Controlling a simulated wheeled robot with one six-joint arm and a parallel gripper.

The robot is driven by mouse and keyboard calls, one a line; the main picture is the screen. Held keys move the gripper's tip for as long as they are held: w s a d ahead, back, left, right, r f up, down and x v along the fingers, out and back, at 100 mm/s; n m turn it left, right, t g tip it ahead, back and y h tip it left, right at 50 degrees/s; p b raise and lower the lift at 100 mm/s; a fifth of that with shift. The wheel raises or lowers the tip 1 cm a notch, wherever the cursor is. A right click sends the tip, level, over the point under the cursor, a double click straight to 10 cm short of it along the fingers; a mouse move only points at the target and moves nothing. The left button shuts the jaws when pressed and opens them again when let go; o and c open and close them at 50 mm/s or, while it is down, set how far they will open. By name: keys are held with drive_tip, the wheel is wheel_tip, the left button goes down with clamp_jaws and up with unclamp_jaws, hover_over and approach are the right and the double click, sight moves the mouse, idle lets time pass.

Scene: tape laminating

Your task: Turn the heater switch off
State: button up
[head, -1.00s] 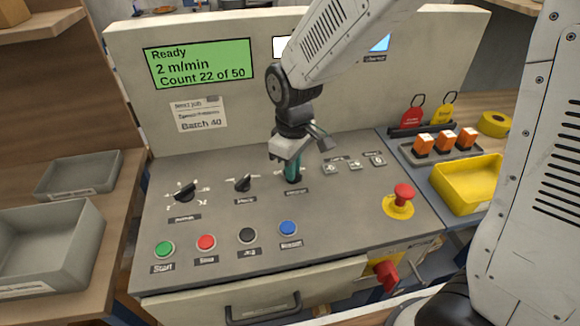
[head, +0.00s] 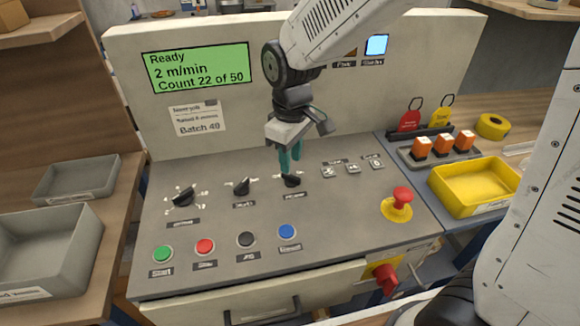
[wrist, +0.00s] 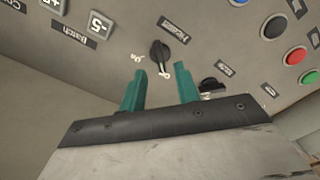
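The heater switch is a black rotary knob (head: 291,181) on the sloped panel, the rightmost of three knobs in the head view. In the wrist view, the heater knob (wrist: 160,52) has its narrow end pointing down toward a small white mark. Another mark sits to its left; both are too small to read surely. My gripper (head: 290,161) is just above the knob, its teal fingers apart and empty. In the wrist view, my gripper (wrist: 159,82) shows a clear gap between its fingertips, with the knob beyond them and not held.
Several coloured push buttons (head: 204,247) line the panel front. Small grey keys (head: 353,167) sit right of the knob. A red emergency stop (head: 402,196) is farther right, near a yellow tray (head: 478,186). The back wall holds a green display (head: 198,68).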

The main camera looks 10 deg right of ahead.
sight(292, 177)
drive_tip(key=shift+r, duration=1.75)
drive_tip(key=shift+s+d+f+m, duration=0.1)
drive_tip(key=shift+s+f+m, duration=0.05)
drive_tip(key=shift+s+m, duration=0.15)
drive_tip(key=s+d+r+m, duration=0.4)
drive_tip(key=s+d, duration=0.3)
drive_tip(key=s, duration=0.3)
drive_tip(key=s+d+r+m+t, duration=0.1)
drive_tip(key=s+d+r+m, duration=0.3)
drive_tip(key=s+d, duration=0.4)
drive_tip(key=s, duration=0.2)
drive_tip(key=shift+s+m, duration=0.3)
drive_tip(key=shift+a+r, duration=0.1)
